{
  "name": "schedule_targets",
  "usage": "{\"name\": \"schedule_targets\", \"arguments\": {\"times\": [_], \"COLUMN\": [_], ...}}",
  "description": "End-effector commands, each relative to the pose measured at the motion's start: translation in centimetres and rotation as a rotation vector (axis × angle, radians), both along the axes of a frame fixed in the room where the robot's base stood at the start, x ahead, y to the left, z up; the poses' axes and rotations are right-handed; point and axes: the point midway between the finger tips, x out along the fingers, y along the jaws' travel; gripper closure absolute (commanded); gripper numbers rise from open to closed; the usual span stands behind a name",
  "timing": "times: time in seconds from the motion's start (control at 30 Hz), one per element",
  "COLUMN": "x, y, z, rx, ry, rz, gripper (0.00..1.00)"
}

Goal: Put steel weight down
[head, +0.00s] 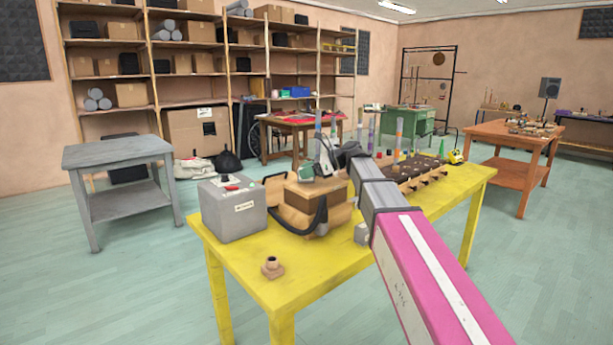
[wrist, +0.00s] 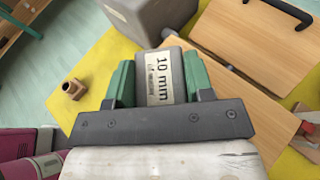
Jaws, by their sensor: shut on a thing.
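The steel weight (wrist: 158,80) is a grey block with a pale label reading "10 min". In the wrist view it sits between the two green fingers of my gripper (wrist: 158,84), which are shut on it. In the head view my gripper (head: 308,171) is above the wooden box (head: 312,207) on the yellow table (head: 300,262); I cannot make out the weight there. The wrist view shows the weight over the edge of the wooden box's boards (wrist: 238,85) and near the grey box (wrist: 150,15). I cannot tell its exact height.
The grey box (head: 234,212) with a red-topped part stands left of the wooden box. A small brown spool-like piece (head: 272,269) stands near the table's front left. The table around it is bare. A dark tray (head: 412,170) with several upright tubes lies farther back.

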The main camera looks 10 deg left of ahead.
Motion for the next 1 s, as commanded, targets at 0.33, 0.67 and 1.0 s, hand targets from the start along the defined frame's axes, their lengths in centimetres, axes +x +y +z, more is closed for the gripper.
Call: {"name": "schedule_targets", "arguments": {"times": [0.33, 0.67, 1.0], "x": [0.01, 0.00, 0.06], "y": [0.02, 0.01, -0.77], "z": [-1.42, -1.67, -1.12], "rx": [0.001, 0.000, 0.000], "ry": [0.000, 0.000, -0.001], "rz": [-0.001, -0.001, -0.002], "gripper": [0.85, 0.27, 0.27]}}
